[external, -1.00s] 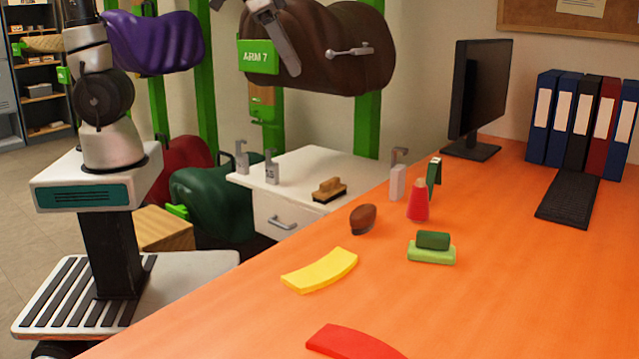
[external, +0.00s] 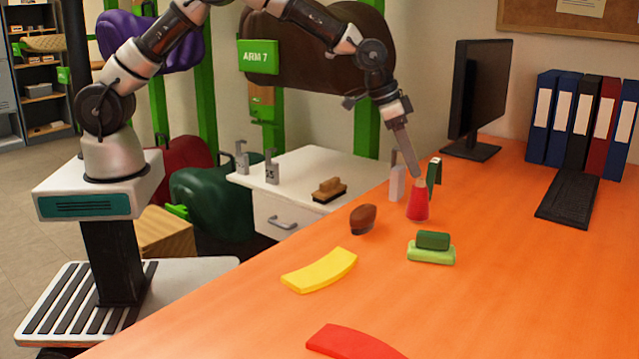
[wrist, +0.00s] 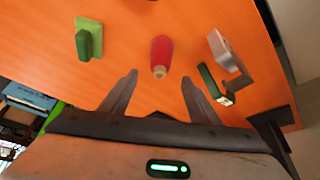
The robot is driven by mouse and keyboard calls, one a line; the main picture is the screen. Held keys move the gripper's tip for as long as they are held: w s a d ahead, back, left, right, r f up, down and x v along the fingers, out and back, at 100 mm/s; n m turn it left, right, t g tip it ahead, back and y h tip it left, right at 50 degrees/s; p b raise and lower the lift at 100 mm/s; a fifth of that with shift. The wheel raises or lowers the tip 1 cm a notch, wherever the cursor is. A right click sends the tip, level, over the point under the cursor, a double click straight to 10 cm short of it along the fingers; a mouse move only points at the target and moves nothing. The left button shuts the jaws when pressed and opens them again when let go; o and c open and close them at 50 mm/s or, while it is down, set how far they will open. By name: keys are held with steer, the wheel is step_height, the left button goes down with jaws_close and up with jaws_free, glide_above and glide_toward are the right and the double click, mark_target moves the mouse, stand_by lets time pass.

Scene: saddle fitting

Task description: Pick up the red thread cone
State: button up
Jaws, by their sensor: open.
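The red thread cone (external: 417,205) stands upright on the orange table, with a tan tip on top. In the wrist view the cone (wrist: 161,55) lies ahead of the gap between the fingers, near the middle. My gripper (external: 414,178) is open and empty, pointing down just above the cone's tip in the external view. In the wrist view my gripper (wrist: 160,78) has its two fingers spread to either side of the cone's line. I cannot tell whether a finger touches the cone.
A white-and-grey dispenser (external: 397,183) and a dark green item (external: 433,172) stand close behind the cone. A green block on a light green base (external: 432,250) and a brown brush (external: 363,218) are nearer. A monitor (external: 478,95) stands behind right.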

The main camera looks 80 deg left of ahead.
mark_target(426, 197)
steer(key=b+x, duration=0.1)
steer(key=x, duration=1)
steer(key=shift+b, duration=0.3)
steer(key=c, duration=1.2)
